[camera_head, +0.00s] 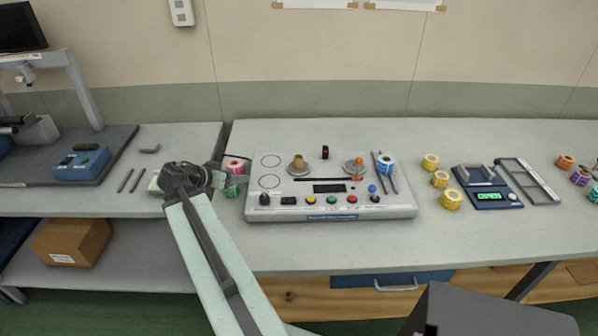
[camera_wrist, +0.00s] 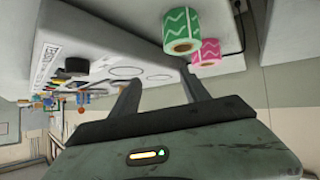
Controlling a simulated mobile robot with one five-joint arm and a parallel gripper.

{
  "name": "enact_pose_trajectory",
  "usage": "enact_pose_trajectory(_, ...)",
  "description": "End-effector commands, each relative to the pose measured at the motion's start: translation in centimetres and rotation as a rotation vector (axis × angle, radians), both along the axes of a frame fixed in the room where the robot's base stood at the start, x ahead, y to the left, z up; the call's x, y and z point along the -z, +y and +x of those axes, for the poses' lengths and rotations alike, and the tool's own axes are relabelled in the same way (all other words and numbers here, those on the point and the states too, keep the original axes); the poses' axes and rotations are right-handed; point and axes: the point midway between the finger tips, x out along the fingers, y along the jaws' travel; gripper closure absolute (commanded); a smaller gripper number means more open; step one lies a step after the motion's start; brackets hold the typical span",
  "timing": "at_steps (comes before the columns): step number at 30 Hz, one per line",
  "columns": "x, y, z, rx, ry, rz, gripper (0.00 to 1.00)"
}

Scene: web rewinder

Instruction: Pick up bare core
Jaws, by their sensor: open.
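A small tan core (camera_head: 298,162) with no label web visible on it stands upright on the left spindle plate of the rewinder (camera_head: 400,210). My gripper (camera_head: 217,172) is to the left of the rewinder, well apart from that core, near a pink roll (camera_head: 234,164) and a green roll (camera_head: 232,190). In the wrist view my gripper (camera_wrist: 160,85) has its two fingers apart with nothing between them. The green roll (camera_wrist: 182,32) and pink roll (camera_wrist: 206,52) appear beyond the right finger. The core is too small to make out surely there.
A blue-white roll (camera_head: 386,165) and dark rods sit at the rewinder's right. Several yellow rolls (camera_head: 441,179), a blue device (camera_head: 484,187) and a metal frame (camera_head: 528,180) lie farther right. A blue box (camera_head: 82,163) stands on the left table. The bench front is clear.

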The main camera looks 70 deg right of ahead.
Motion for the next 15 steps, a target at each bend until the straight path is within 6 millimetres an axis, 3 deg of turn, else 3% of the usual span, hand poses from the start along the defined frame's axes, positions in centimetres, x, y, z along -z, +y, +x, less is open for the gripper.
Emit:
enact_pose_trajectory(1,0.0,-3.3,-3.7,0.09,-0.025,-0.075,0.46)
enact_pose_trajectory(3,-0.9,-6.4,-7.6,0.178,-0.044,-0.155,0.46)
enact_pose_trajectory(6,-1.7,-8.7,-11.2,0.244,-0.051,-0.219,0.46)
enact_pose_trajectory(9,-2.1,-9.5,-12.6,0.269,-0.051,-0.243,0.46)
enact_pose_trajectory(15,-1.7,-10.5,-13.2,0.272,-0.05,-0.245,0.46)
